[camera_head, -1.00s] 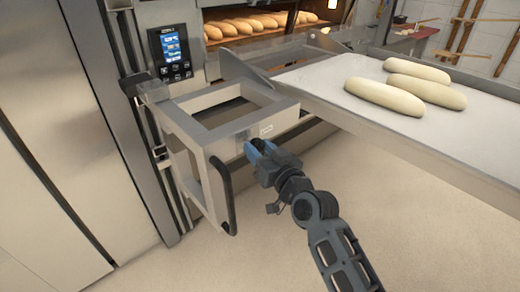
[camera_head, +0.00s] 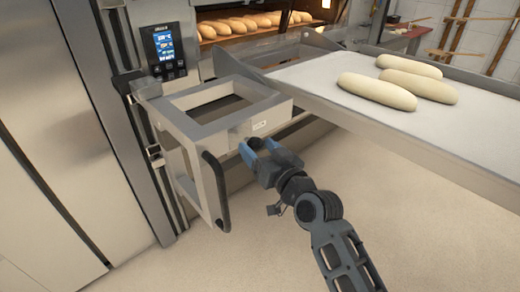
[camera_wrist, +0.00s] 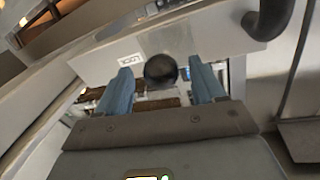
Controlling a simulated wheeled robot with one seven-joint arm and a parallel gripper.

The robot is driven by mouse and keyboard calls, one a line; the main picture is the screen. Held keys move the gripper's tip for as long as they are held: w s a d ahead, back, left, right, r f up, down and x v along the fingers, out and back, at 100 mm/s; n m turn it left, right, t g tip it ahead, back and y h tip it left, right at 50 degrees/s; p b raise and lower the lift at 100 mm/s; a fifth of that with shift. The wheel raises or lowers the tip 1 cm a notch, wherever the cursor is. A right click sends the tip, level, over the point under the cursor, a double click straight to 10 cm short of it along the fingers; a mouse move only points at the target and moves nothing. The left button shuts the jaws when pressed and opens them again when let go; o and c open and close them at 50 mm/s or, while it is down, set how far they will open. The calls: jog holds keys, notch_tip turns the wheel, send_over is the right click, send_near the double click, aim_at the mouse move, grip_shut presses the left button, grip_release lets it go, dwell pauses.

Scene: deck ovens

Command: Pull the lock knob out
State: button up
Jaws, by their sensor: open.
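The lock knob (camera_wrist: 160,70) is a dark round knob on the face of a grey metal frame, beside a white label reading LOCK (camera_wrist: 125,58). In the wrist view it sits between and just beyond my two blue fingertips. My gripper (camera_wrist: 162,84) is open, with a finger on each side of the knob; whether either finger touches it, I cannot tell. In the head view my gripper (camera_head: 265,150) is at the right end of the frame (camera_head: 215,130), and the knob shows as a small dark shape (camera_head: 253,143) by the fingers.
A black curved handle (camera_head: 217,190) hangs on the frame's front, left of my gripper. A loading tray (camera_head: 330,105) with pale dough loaves (camera_head: 378,93) extends to the right. The oven control screen (camera_head: 164,45) is at upper left. Open floor lies below.

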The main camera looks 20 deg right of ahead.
jog(key=s+b, duration=0.2)
jog(key=s, duration=0.5)
jog(key=shift+s+d, duration=0.35)
jog(key=shift+d, duration=0.1)
jog(key=s+a+f+m+g+h, duration=0.1)
jog(key=s+f, duration=0.2)
jog(key=s, duration=0.2)
jog(key=s+f+h, duration=0.1)
jog(key=s+f, duration=0.2)
jog(key=s, duration=0.3)
jog(key=s+r+n+g, duration=0.1)
jog(key=s+r+g, duration=0.1)
jog(key=s, duration=2.7)
jog(key=shift+s+r+n, duration=0.25)
jog(key=shift+r+n, duration=0.15)
jog(key=shift+r, duration=0.15)
